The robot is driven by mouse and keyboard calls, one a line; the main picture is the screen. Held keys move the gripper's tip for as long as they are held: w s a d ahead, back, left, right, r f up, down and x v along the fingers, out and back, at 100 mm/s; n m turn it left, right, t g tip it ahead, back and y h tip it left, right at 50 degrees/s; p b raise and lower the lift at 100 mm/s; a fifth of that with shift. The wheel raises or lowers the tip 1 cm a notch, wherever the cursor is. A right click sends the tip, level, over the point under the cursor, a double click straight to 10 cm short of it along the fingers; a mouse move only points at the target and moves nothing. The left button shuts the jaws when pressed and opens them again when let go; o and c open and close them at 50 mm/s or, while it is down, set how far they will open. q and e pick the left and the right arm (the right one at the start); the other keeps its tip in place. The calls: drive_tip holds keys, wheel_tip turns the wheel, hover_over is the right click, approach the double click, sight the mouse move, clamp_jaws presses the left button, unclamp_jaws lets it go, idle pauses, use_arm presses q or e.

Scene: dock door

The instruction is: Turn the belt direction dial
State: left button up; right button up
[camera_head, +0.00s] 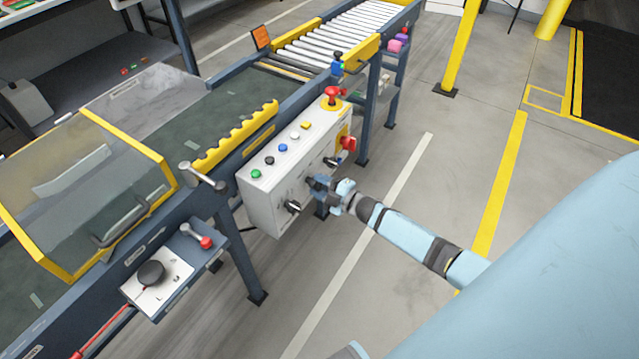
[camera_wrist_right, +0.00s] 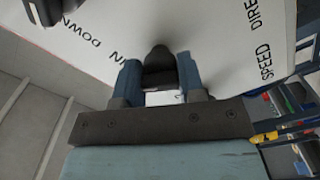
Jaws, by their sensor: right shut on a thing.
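The grey-white control box (camera_head: 262,200) stands on the side of the conveyor, with dials on its front face. My right gripper (camera_head: 317,186) is at that face, between a black knob (camera_head: 292,207) and another dark knob (camera_head: 331,162). In the right wrist view, my right gripper's fingers (camera_wrist_right: 160,82) are shut on either side of a dark dial knob (camera_wrist_right: 158,60). The lettering "SPEED" and a cut-off "DIRE" show right of it, and "DOWN" to the left. I cannot tell which label belongs to the held knob. My left gripper is out of view.
Coloured buttons (camera_head: 282,147) and a red mushroom button (camera_head: 332,95) sit on the box top. A red switch (camera_head: 348,143) is at its right end. A yellow-framed clear guard (camera_head: 85,185) covers the belt at left. The floor (camera_head: 420,200) right of the box is clear.

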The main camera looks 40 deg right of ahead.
idle(0.5)
drive_tip(key=o, duration=0.9)
drive_tip(key=shift+o, duration=0.2)
drive_tip(key=p+v, duration=0.1)
drive_tip(key=v, duration=1.3)
